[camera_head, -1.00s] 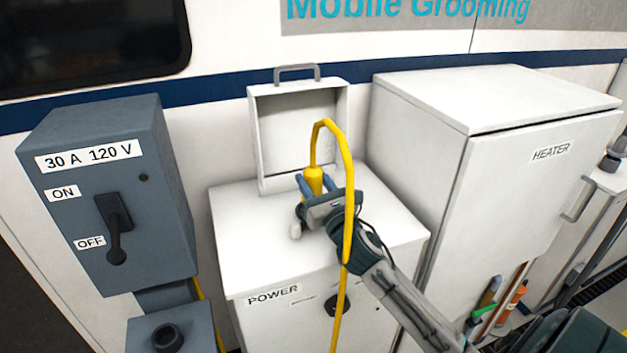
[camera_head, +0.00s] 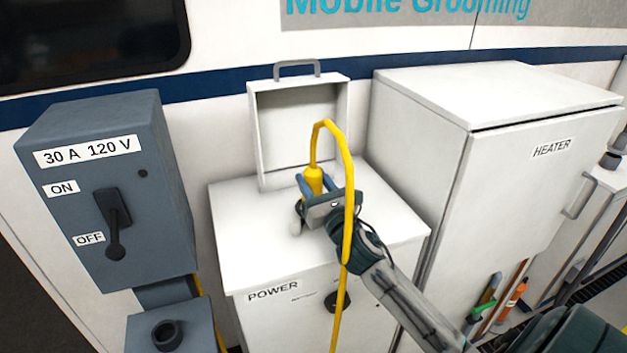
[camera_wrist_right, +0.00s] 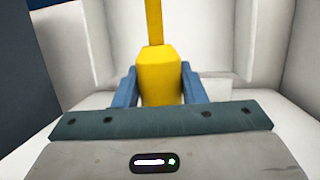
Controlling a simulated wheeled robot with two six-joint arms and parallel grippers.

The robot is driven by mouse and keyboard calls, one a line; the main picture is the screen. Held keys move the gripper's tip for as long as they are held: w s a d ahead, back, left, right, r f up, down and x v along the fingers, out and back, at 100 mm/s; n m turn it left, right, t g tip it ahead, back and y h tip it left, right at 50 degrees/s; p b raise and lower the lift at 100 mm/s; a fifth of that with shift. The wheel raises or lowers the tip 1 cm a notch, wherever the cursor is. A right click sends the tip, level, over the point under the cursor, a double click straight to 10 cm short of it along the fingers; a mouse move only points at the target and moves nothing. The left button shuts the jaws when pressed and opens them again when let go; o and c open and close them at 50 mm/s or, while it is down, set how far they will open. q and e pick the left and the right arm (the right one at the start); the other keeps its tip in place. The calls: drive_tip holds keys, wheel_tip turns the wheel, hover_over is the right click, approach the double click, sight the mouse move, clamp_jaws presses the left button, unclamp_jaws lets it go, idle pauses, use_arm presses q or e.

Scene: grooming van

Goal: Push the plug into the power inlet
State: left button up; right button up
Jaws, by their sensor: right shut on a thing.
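The yellow plug (camera_head: 313,180) stands about upright over the white POWER cabinet, with its yellow cable (camera_head: 347,190) looping up from it and hanging down in front. My right gripper (camera_head: 306,186) is shut on the plug, its blue fingers on both sides. The right wrist view shows the same plug (camera_wrist_right: 159,75) between the two fingers. The plug's lower end is hidden behind my gripper. The power inlet cannot be made out; an open white box with a raised lid (camera_head: 300,125) and handle stands at the back of the cabinet. My left gripper is not in view.
The POWER cabinet top (camera_head: 240,225) is mostly clear. A grey switch box (camera_head: 110,190) marked 30 A 120 V, its lever near OFF, stands at the left. A white HEATER cabinet (camera_head: 500,160) stands close on the right. The cable hangs across my right wrist.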

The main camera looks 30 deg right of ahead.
drive_tip(key=shift+f, duration=0.15)
drive_tip(key=o, duration=1.3)
drive_tip(key=b+v, duration=0.4)
drive_tip(key=v, duration=0.5)
drive_tip(key=shift+s+f, duration=0.2)
drive_tip(key=shift+s, duration=0.15)
drive_tip(key=shift+s+a, duration=0.1)
drive_tip(key=shift+s, duration=0.45)
